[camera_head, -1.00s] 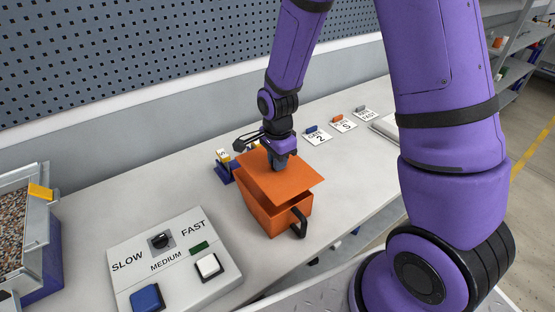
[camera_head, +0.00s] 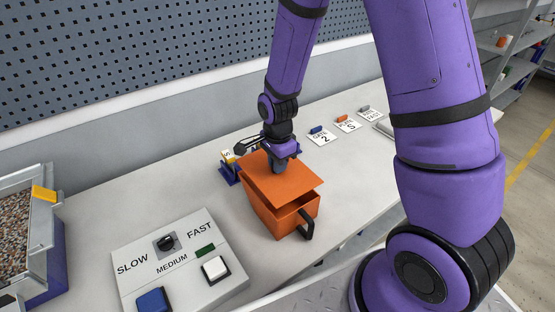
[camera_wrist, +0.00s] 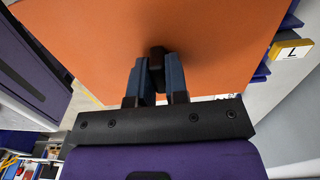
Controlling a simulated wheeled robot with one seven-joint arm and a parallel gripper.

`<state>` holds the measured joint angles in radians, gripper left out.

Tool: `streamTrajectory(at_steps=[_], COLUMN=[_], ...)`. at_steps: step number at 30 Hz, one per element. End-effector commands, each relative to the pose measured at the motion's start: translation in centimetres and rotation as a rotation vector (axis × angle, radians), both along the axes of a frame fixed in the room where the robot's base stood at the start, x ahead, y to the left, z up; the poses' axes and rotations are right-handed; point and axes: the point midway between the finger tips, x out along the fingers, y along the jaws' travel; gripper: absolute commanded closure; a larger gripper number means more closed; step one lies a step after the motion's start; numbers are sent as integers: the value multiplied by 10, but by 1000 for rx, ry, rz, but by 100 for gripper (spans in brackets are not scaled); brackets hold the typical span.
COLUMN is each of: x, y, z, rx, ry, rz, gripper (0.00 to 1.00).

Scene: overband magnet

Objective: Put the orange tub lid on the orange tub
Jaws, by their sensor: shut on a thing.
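The orange tub (camera_head: 268,213) stands on the grey bench, with a black handle (camera_head: 307,225) on its near right side. The flat orange tub lid (camera_head: 290,185) lies over the tub's top, slightly tilted. A dark gap shows under its near right edge, and whether its far side touches the rim is hidden. My gripper (camera_head: 279,165) points down at the lid's middle. In the wrist view my gripper (camera_wrist: 158,75) is shut on the lid's dark knob (camera_wrist: 157,52), and the lid (camera_wrist: 110,35) fills most of the picture. The wrist view hides the tub.
A control panel (camera_head: 185,262) with a dial and buttons lies at the front left. A bin of gravel (camera_head: 20,230) stands at the far left. A small blue stand (camera_head: 230,174) is behind the tub. Label cards (camera_head: 322,137) lie at the back right.

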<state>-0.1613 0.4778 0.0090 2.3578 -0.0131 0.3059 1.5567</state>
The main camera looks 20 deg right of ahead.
Motion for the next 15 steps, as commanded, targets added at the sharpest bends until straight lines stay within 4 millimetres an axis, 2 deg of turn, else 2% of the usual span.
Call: streamTrajectory(at_steps=[15], x=[0], y=[0], z=[-27], rx=[0], ry=[1], rz=[1], gripper=[100])
